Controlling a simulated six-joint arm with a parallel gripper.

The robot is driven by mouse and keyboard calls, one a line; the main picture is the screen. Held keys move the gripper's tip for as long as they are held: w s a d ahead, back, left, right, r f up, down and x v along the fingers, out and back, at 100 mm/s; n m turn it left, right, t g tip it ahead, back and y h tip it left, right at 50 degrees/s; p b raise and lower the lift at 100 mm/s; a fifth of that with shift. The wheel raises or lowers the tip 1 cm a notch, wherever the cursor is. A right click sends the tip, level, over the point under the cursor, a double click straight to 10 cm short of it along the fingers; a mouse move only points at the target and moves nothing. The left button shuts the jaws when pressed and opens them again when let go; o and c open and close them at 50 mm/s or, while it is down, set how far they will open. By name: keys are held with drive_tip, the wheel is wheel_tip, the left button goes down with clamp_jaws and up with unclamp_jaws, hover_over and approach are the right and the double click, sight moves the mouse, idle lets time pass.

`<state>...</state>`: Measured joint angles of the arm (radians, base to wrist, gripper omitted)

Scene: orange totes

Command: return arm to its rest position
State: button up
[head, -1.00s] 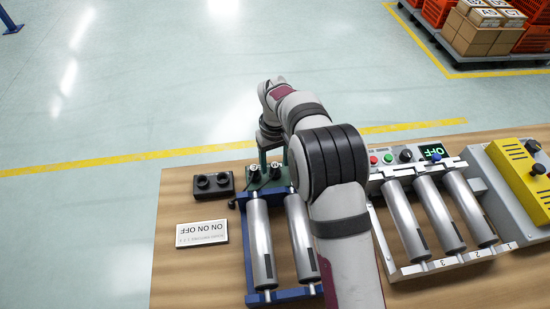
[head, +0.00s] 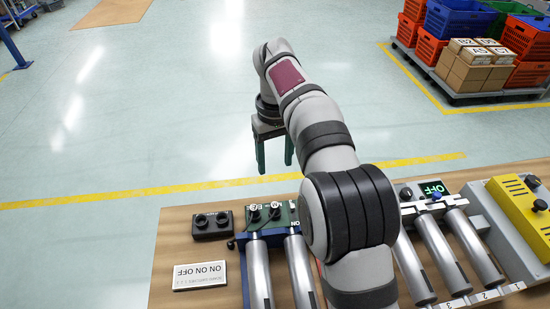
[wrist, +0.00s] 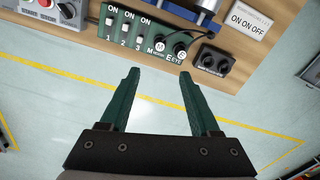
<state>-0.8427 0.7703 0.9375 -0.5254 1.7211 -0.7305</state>
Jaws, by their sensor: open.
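My gripper (head: 273,154) has two green fingers and hangs past the far edge of the wooden table in the head view. In the wrist view my gripper (wrist: 160,75) is open, with nothing between its fingers. My arm reaches from the lower right over the table and hides part of the rollers.
Stacked totes (head: 455,22) stand on a pallet at the far right.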

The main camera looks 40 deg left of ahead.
drive_tip(key=s+d+r+m, duration=0.2)
drive_tip(key=d+r+m, duration=0.15)
drive_tip(key=d, duration=0.75)
drive_tip(key=s+d+r+m, duration=0.25)
drive_tip(key=d+m, duration=0.25)
drive_tip(key=d, duration=0.7)
drive_tip(key=s+d+f+m+y, duration=0.1)
drive_tip(key=s+d+f+m, duration=0.2)
drive_tip(key=s+d, duration=0.3)
drive_tip(key=s+d+f+m, duration=0.3)
drive_tip(key=s+d+m, duration=0.3)
drive_tip(key=s, duration=0.4)
drive_tip(key=shift+s+f+y, duration=0.15)
drive_tip(key=shift+s+y, duration=0.25)
